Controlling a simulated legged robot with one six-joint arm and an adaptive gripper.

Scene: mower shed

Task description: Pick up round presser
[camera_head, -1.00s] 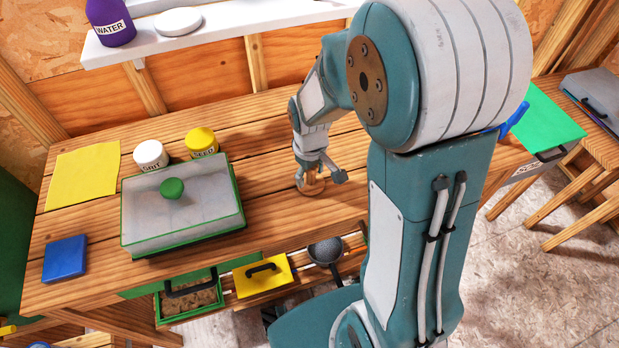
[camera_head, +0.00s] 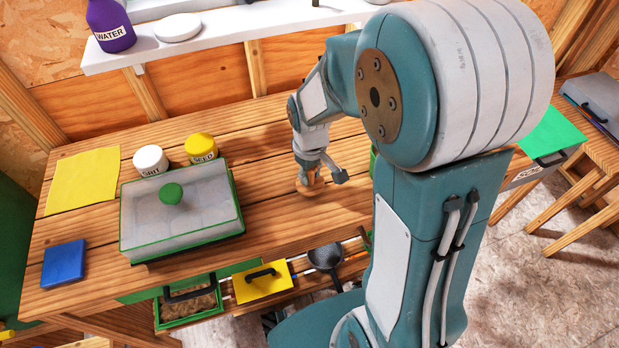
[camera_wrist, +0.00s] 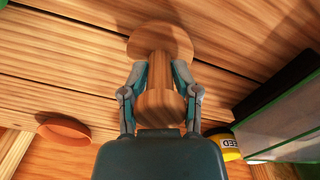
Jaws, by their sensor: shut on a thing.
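The round presser (camera_wrist: 158,104) is a wooden piece with a round disc at one end, a narrower stem and a rounded knob. In the wrist view my gripper (camera_wrist: 160,78) is shut on its stem, one finger on each side. In the head view my gripper (camera_head: 322,172) is over the bench to the right of the covered tray, and the presser (camera_head: 310,186) shows below it, partly hidden by the fingers. Whether the disc touches the bench is hard to tell.
A tray with a clear green-edged cover and green knob (camera_head: 172,194) stands left of my gripper. White grit jar (camera_head: 150,160) and yellow seed jar (camera_head: 201,147) stand behind it. A blue square (camera_head: 64,263) and yellow sheet (camera_head: 83,182) lie left. Bench planks around the presser are clear.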

